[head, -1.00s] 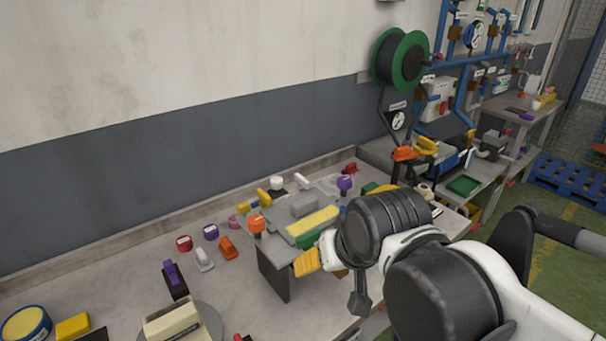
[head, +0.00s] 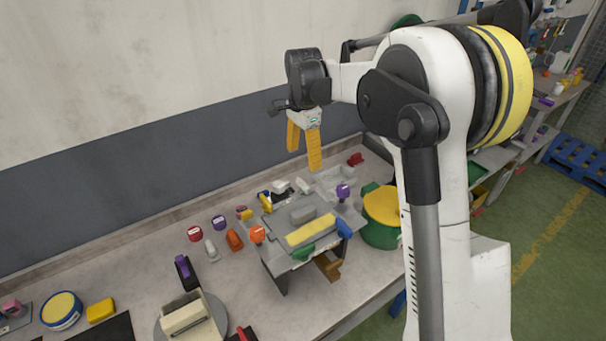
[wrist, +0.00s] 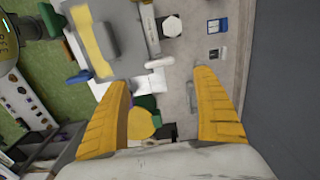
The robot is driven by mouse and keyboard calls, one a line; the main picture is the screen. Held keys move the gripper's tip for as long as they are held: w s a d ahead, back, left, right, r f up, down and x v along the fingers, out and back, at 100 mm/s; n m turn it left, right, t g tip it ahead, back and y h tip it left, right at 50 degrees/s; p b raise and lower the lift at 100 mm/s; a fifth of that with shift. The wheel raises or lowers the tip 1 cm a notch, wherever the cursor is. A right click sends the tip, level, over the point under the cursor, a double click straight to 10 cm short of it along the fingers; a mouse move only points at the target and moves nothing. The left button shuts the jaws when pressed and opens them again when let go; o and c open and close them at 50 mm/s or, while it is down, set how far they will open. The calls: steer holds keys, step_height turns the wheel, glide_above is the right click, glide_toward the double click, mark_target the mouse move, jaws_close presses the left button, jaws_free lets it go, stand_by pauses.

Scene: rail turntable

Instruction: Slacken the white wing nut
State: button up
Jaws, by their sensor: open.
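A long white piece (head: 304,186), which looks like the wing nut, stands at the back edge of the grey fixture on the bench. A white piece (wrist: 152,82) also shows between my fingers in the wrist view; its shape is hard to make out. A second white part, an angular cap (wrist: 171,27), sits on a black base; it also shows in the head view (head: 280,186). My gripper (head: 303,158) points down, open and empty, above the back of the fixture. It is clear of the white pieces. Its yellow fingers (wrist: 160,85) are wide apart in the wrist view.
The fixture carries a yellow pad (head: 311,230), a purple knob (head: 343,190), an orange knob (head: 257,234) and green and blue handles. A green drum with a yellow top (head: 383,205) stands right of it. The wall (head: 140,155) runs close behind the bench.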

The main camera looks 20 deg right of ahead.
mark_target(303, 183)
step_height(303, 183, down, 10)
steer(key=shift+f+b, duration=0.25)
steer(key=shift+b, duration=0.35)
steer(key=shift+s, duration=0.1)
steer(key=c, duration=1.2)
